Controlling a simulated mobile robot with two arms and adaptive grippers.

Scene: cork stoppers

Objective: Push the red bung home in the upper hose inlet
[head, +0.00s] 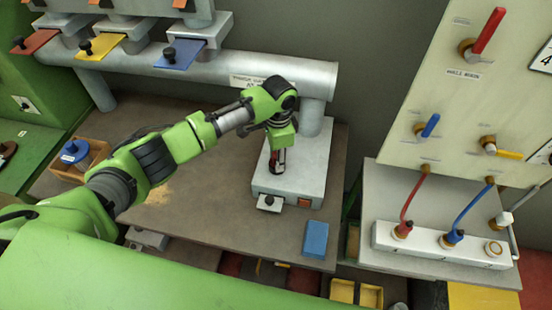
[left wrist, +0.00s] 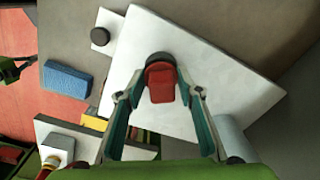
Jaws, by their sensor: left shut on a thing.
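My left gripper (head: 278,165) points down at the top of a white box (head: 310,165) on the bench. It is shut on the red bung (left wrist: 162,84), which shows between the fingers in the left wrist view; in the head view only a bit of red (head: 281,154) shows there. A dark round part (left wrist: 158,58) shows at the bung's far end; I cannot tell if it is the bung's own end or an opening. How deep the bung sits is hidden. No opening is clearly recognisable as the upper hose inlet. My right gripper is out of view.
A tab with a black knob (head: 268,200) sticks out of the box's front. A blue block (head: 315,239) lies near the bench's front edge. A wooden tray (head: 82,158) stands at left. A pipe (head: 225,75) runs behind. Red and blue hoses (head: 462,210) hang at right.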

